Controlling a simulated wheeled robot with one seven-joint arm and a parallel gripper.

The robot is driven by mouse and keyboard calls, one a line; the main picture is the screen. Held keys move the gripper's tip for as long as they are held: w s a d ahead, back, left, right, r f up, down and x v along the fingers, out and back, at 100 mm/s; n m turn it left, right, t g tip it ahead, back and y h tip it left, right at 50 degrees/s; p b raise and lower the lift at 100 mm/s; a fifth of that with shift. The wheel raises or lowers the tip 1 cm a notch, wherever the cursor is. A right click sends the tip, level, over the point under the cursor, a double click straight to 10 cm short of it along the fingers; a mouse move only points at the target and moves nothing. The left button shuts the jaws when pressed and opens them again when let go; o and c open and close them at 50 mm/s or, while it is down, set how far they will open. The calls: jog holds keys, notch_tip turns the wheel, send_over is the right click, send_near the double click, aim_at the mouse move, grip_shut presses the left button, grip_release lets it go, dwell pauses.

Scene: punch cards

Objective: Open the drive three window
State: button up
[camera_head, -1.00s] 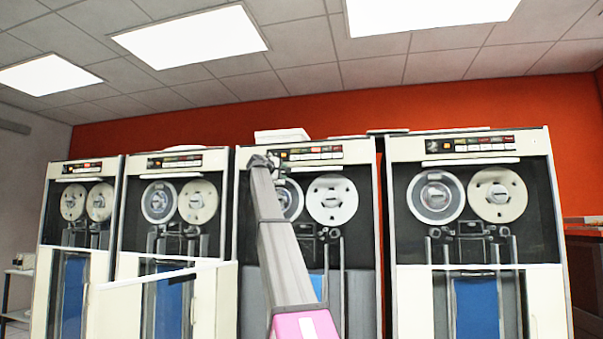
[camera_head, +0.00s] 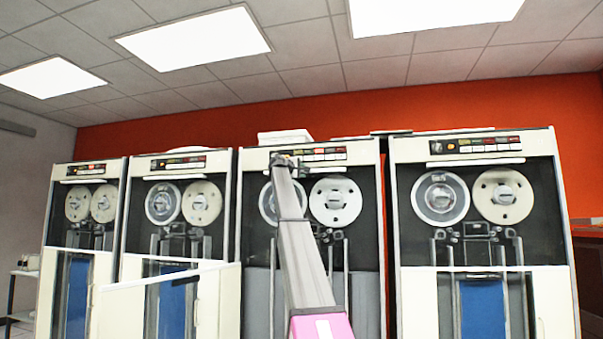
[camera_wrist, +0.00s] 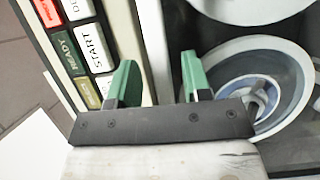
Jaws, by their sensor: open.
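Drive three (camera_head: 367,210), third from the left in the head view, has a dark upper window (camera_head: 355,245) with two tape reels behind it; the window looks shut. My arm crosses its left part. My gripper (camera_head: 287,160) is at the drive's top, by the button row (camera_head: 325,154). In the wrist view, my gripper (camera_wrist: 158,82) has its green fingers apart. A pale bar (camera_wrist: 153,45) runs between them, beside the START button (camera_wrist: 90,47). I cannot tell whether a finger touches the bar. A reel (camera_wrist: 255,95) shows behind the right finger.
Two similar drives stand to the left and one drive (camera_head: 480,230) to the right. A cream panel (camera_head: 140,305) juts out at an angle low in front of the second drive. A white box (camera_head: 284,137) lies on top of drive three.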

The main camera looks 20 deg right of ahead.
jog(key=shift+w+d, duration=0.15)
jog(key=shift+d, duration=0.05)
grip_shut()
notch_tip(320, 180, down, 44)
jog(key=shift+r, duration=0.15)
grip_release()
jog(key=shift+a, duration=0.1)
jog(key=v, duration=1)
jog(key=shift+s+a, duration=0.25)
